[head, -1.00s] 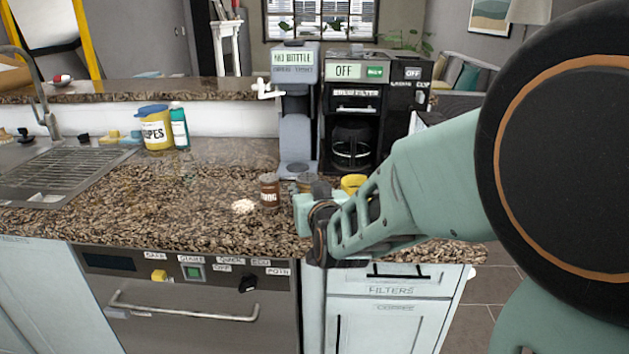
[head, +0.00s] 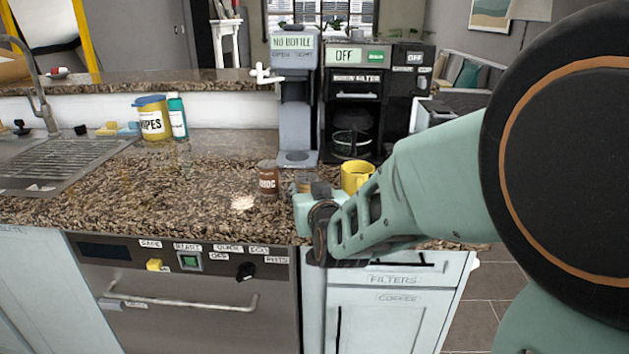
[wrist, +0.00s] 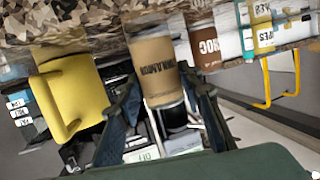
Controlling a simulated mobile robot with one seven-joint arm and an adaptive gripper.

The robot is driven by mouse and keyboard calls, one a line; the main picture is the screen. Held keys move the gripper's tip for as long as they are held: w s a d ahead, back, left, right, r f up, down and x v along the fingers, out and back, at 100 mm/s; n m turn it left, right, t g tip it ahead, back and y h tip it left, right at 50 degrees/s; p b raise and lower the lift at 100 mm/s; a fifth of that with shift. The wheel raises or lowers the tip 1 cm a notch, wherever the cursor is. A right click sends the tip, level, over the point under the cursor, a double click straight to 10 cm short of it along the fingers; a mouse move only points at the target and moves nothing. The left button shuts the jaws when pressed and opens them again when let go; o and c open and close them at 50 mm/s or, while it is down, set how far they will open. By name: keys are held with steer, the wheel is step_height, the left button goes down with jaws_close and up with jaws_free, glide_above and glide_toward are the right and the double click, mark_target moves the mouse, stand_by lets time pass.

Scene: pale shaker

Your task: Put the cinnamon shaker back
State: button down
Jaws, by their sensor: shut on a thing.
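The cinnamon shaker (wrist: 155,68) is tan with a label and shows upside down in the wrist view, between my fingers. My gripper (wrist: 160,88) is shut on it. In the head view my gripper (head: 312,208) is low over the front edge of the counter, and hides most of the shaker. The brown choc shaker (head: 268,180) stands just left of my gripper; it also shows in the wrist view (wrist: 207,46). I cannot tell whether the cinnamon shaker touches the counter.
A yellow mug (head: 357,176) stands close to the right of my gripper. Coffee machines (head: 352,105) stand behind. A pale powdery patch (head: 243,203) lies on the speckled counter (head: 200,215). A wipes tub (head: 153,120) and sink (head: 60,165) are left; the counter between is open.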

steer(key=shift+f+b, duration=0.3)
steer(key=shift+b, duration=0.1)
stand_by(0.4)
steer(key=c, duration=1.3)
jaws_free()
steer(key=shift+o, duration=0.2)
